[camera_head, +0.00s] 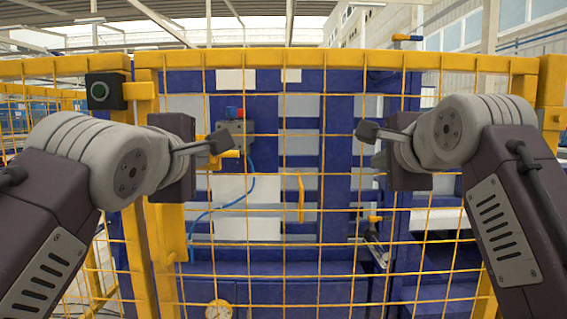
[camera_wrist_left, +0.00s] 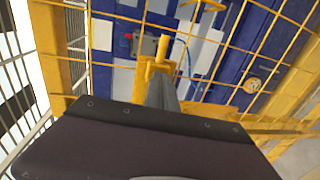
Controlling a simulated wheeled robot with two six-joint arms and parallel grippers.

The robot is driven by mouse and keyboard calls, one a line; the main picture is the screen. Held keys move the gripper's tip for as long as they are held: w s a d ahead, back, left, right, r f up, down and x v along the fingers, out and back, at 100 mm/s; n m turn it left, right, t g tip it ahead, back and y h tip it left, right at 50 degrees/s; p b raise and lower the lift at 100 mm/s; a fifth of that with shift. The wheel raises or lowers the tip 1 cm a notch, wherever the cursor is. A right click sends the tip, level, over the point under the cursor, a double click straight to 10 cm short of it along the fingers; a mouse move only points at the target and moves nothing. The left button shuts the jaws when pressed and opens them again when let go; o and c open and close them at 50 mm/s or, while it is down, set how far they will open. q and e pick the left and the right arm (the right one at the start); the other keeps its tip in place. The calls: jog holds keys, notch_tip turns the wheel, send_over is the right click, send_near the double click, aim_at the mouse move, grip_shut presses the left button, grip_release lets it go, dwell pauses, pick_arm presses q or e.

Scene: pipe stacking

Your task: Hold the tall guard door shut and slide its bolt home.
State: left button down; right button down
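The tall guard door (camera_head: 345,62) is a yellow frame with wire mesh across the middle of the head view. It looks closed against the left post, though any small gap is hidden. A yellow upright handle (camera_head: 301,198) is on its mesh. My left gripper (camera_head: 218,141) is in front of the door's left side, its fingers together. A yellow bar and bracket, seemingly the bolt (camera_wrist_left: 162,50), lie just beyond the fingertips in the wrist view; contact is unclear. My right gripper (camera_head: 368,131) is in front of the door's right half, apart from the handle; its finger gap is unclear.
Blue machinery (camera_head: 335,140) and a grey box with red and blue buttons (camera_head: 235,114) stand behind the mesh. A round gauge (camera_head: 218,310) is low down. Room between my grippers is free.

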pick_arm(q)
jog(key=shift+a, duration=2.35)
jog(key=shift+f, duration=0.1)
pick_arm(e)
jog(key=s, duration=0.7)
jog(key=shift+f, duration=0.1)
